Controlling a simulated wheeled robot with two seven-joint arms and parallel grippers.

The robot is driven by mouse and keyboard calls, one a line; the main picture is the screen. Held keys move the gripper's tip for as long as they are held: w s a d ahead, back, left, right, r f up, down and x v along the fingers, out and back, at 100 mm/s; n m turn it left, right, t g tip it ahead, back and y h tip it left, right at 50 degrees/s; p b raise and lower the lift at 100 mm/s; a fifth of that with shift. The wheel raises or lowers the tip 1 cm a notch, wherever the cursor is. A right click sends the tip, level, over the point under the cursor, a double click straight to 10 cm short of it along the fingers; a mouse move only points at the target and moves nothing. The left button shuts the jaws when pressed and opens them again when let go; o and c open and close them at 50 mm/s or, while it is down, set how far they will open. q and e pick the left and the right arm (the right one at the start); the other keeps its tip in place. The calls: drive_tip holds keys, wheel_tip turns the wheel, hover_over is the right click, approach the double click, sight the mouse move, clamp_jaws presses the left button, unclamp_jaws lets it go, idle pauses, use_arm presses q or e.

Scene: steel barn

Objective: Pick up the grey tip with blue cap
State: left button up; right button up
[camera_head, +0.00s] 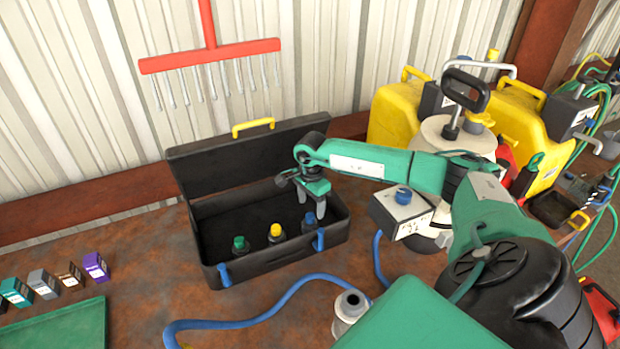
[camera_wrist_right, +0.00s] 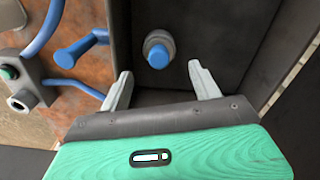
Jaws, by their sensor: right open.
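The grey tip with blue cap (camera_head: 308,222) stands in the open black case (camera_head: 210,256), at the right end of a row of capped tips. In the right wrist view the tip (camera_wrist_right: 158,49) shows its blue cap, ahead of and between my right gripper's fingers, apart from both. My right gripper (camera_head: 311,207) is open and empty, above the right part of the case. Its two grey fingers also show in the right wrist view (camera_wrist_right: 163,88). My left gripper is not in view.
A yellow-capped tip (camera_head: 276,232) and a green-capped tip (camera_head: 240,244) stand left in the case. The raised lid (camera_head: 220,160) is behind. A blue hose (camera_head: 270,296) lies in front. Small boxes (camera_head: 70,274) and a green tray (camera_head: 60,325) are left; sprayers crowd the right.

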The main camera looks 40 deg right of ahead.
sight(310, 215)
drive_tip(key=shift+f+p, duration=0.35)
drive_tip(key=shift+p, duration=0.2)
drive_tip(key=f+p, duration=0.2)
drive_tip(key=f, duration=0.2)
drive_tip(key=shift+a+p, duration=0.2)
drive_tip(key=shift+p, duration=0.1)
drive_tip(key=shift+f, duration=0.35)
drive_tip(key=shift+c, duration=0.4)
drive_tip(key=c, duration=1.1)
drive_tip(key=shift+r, duration=0.15)
